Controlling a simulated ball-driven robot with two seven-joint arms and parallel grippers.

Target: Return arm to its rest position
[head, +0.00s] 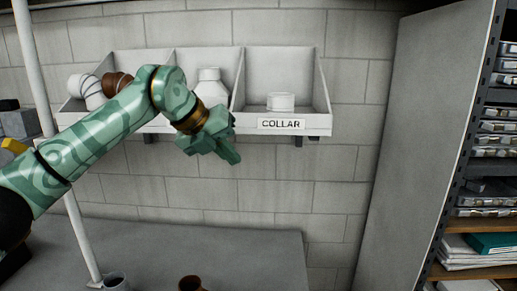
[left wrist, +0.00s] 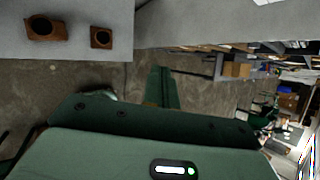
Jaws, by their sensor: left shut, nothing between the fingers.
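My left arm comes in from the left in the head view, green with brown-gold bands. Its gripper (head: 230,154) hangs in front of the wall bins, below the middle compartment and left of the COLLAR label. Its fingers are shut and empty. In the left wrist view the green gripper (left wrist: 164,88) points out over the floor, with nothing held. My right gripper is not in view.
A white wall bin (head: 314,122) has three compartments: white and brown fittings at left, a white reducer (head: 210,88) in the middle, a white collar (head: 281,102) at right. A grey table (head: 240,250) lies below with brown fittings. A grey panel (head: 425,130) and shelves stand right.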

